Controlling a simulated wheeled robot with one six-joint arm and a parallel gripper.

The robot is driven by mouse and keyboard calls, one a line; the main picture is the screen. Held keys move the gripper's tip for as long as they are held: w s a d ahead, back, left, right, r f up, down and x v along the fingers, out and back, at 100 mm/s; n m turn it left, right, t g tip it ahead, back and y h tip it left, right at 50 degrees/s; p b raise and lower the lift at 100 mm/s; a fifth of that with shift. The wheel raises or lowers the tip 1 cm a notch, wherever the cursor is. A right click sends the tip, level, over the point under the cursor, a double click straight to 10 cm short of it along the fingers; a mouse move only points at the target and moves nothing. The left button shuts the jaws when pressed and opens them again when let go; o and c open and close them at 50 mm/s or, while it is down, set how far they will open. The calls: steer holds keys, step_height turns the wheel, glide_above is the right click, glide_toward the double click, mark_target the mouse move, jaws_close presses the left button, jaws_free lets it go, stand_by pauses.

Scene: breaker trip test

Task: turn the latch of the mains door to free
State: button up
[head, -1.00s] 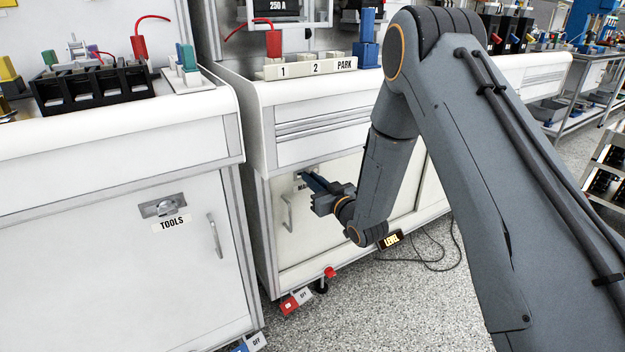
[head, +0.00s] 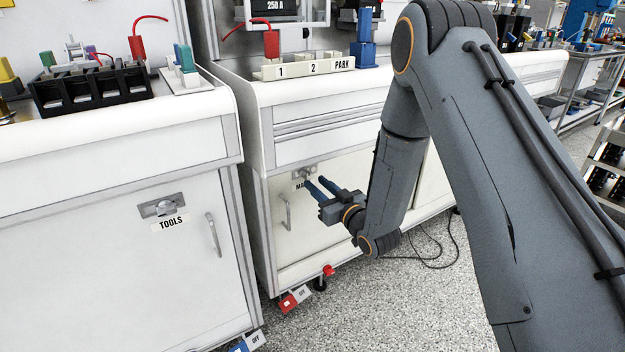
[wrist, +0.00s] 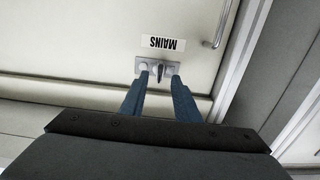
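The mains door (head: 330,225) is a white cabinet panel with a grey handle, and it looks shut. Its latch (head: 306,172) is a small metal plate with a turning piece, above the MAINS label; it also shows in the wrist view (wrist: 159,70). My gripper (head: 314,181) is open in front of the latch. In the wrist view its two blue fingers (wrist: 159,72) are apart, with the latch's turning piece seen between their tips. I cannot tell whether they touch it. The fingers hide part of the plate and label, and the latch's exact angle is hard to read.
A TOOLS door (head: 120,260) with its own latch and handle is on the left cabinet. The mains door handle (head: 286,212) stands out left of my gripper. Red and blue OFF pedals (head: 294,300) sit near the floor. A cable lies on the open floor to the right.

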steer(key=shift+v, duration=1.65)
steer(key=shift+r, duration=0.1)
steer(key=s+d+r+m+g+h, duration=0.2)
steer(key=s+d+r+g+h, duration=0.4)
steer(key=s, duration=0.4)
steer(key=s+d+r+g+h, duration=0.1)
steer(key=s+r+g, duration=0.2)
steer(key=s, duration=0.7)
steer(key=s+d+r+m+g+h+p, duration=0.1)
steer(key=s+r+g, duration=0.15)
steer(key=s, duration=0.65)
steer(key=s+d+r+g+h, duration=0.15)
steer(key=s+g, duration=0.25)
steer(key=s, duration=0.6)
steer(key=d+r+m+p, duration=0.3)
steer(key=d+r+p, duration=0.6)
steer(key=p, duration=1)
step_height(320, 180, up, 3)
steer(key=shift+d+m+p, duration=0.3)
steer(key=shift+d+p, duration=0.1)
steer(key=shift+t+h, duration=0.25)
steer(key=shift+c, duration=0.2)
